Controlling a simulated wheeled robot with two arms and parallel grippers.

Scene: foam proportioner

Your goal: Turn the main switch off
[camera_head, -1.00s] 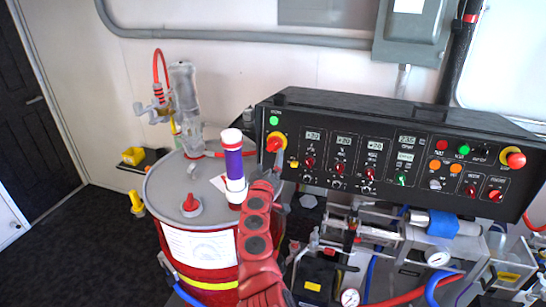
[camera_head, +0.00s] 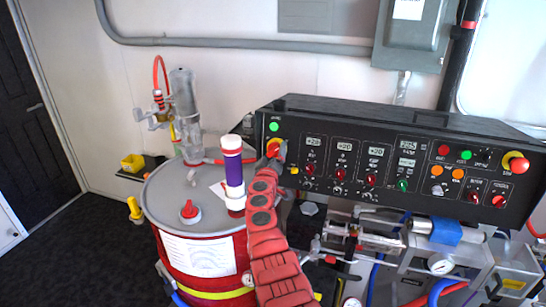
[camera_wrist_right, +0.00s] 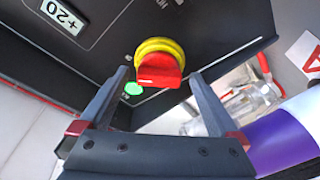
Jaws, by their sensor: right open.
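The main switch, a red rotary knob on a yellow ring (camera_head: 273,142), sits at the left end of the black control panel (camera_head: 400,205). It is partly covered by my right gripper (camera_head: 279,152) in the head view. In the right wrist view the red knob (camera_wrist_right: 160,68) shows clearly, with its handle lying roughly across the picture. My right gripper (camera_wrist_right: 160,77) is open, one finger on either side of the knob, with gaps visible. I cannot tell how deep the fingertips reach. My left gripper is in neither view.
A green lamp (camera_head: 274,127) glows above the switch. Displays and small knobs fill the panel; another red-and-yellow knob (camera_head: 516,163) is at its right end. A red drum (camera_head: 165,192) with a purple-and-white cylinder (camera_head: 233,168) stands close left of my arm. Hoses and valves lie below.

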